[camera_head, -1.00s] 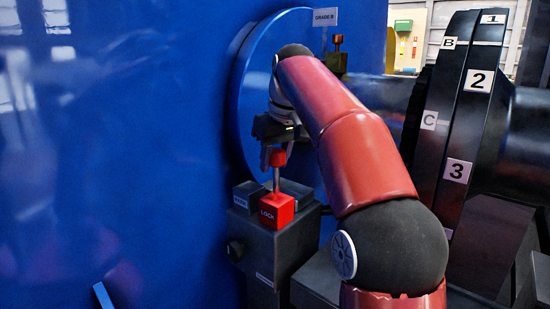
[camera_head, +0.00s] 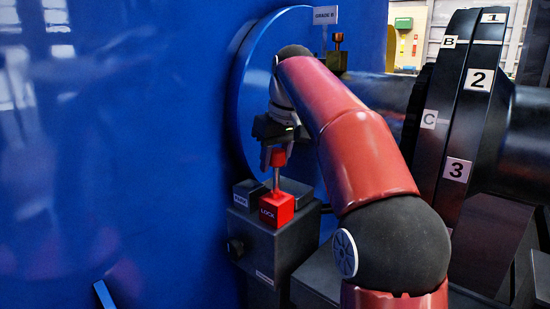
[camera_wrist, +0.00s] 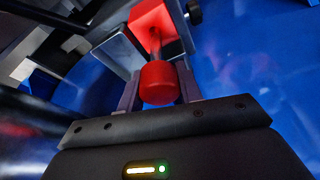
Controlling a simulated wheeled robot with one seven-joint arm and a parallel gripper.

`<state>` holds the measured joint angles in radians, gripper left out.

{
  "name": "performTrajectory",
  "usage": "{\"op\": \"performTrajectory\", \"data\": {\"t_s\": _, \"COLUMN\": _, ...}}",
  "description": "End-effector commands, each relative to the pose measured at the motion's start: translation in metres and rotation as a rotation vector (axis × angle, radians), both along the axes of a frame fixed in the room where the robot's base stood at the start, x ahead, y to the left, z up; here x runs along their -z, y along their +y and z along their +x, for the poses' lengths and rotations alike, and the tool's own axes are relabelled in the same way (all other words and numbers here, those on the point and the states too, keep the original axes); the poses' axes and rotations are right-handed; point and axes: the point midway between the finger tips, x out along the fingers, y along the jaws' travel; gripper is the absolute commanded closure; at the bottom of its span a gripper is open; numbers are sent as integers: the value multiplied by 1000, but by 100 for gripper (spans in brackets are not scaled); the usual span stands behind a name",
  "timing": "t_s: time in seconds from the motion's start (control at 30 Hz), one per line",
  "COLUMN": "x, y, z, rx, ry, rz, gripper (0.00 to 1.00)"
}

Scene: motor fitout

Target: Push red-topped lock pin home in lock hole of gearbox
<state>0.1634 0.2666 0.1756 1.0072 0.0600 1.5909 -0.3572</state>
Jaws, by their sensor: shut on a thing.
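The lock pin has a red top (camera_head: 278,157) and a thin metal shank that runs down to the red block marked LOCK (camera_head: 276,210) on the grey gearbox housing (camera_head: 270,248). My gripper (camera_head: 273,158) is shut on the red top, just above the block. In the wrist view the red top (camera_wrist: 158,82) sits between the two fingers of my gripper (camera_wrist: 158,92), with the shank leading to the red block (camera_wrist: 160,22). The pin looks upright, with a length of shank showing. The lock hole itself is hidden.
A grey labelled block (camera_head: 247,194) stands beside the red block. A large blue wall (camera_head: 110,130) is close on the left. A black wheel with numbered plates (camera_head: 460,110) stands at the right. A GRADE B sign (camera_head: 325,15) and a brass fitting (camera_head: 338,58) are behind my arm.

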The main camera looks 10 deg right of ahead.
Motion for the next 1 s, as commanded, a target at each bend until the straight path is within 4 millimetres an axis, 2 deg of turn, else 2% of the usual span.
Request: {"op": "performTrajectory", "data": {"t_s": 1.0, "x": 27, "y": 0, "z": 0, "rx": 0, "ry": -1, "rz": 0, "gripper": 95}}
